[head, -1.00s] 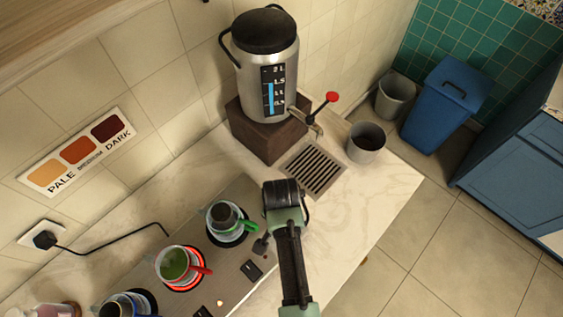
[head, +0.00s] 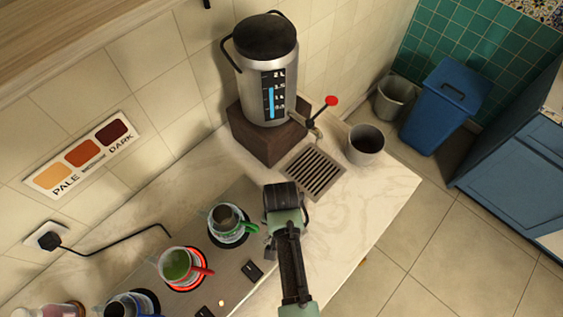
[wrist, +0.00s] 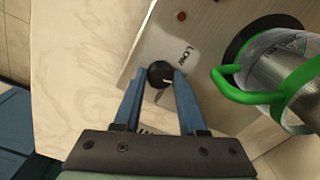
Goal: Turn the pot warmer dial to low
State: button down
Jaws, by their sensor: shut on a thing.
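The dial (wrist: 159,75) is a small black knob on the brushed-metal panel of the pot warmer (wrist: 180,20). Its white mark points to the right in the wrist view. The word LOW is printed above and to the right of it. My gripper (wrist: 158,86) is shut on the dial, with one blue finger on each side. In the head view my gripper (head: 270,247) reaches down to the panel beside the green-handled pot, and my arm hides the dial.
A red-handled cup (head: 177,263) stands on a red-glowing ring, with another vessel (head: 128,306) at lower left. A samovar (head: 266,75) stands on a wooden block behind a drain grate (head: 315,172). A grey cup (head: 366,143) stands near the counter edge. Counter (head: 345,215) right of my arm is clear.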

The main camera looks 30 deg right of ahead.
jog(key=n+p, duration=0.1)
jog(key=n, duration=0.3)
jog(key=shift+r+p, duration=0.1)
jog(key=shift+p, duration=0.2)
jog(key=shift+n+p, duration=0.5)
jog(key=shift+n, duration=1.7)
jog(key=shift+c, duration=2.3)
grip_release()
notch_tip(320, 180, up, 13)
jog(key=b, duration=0.1)
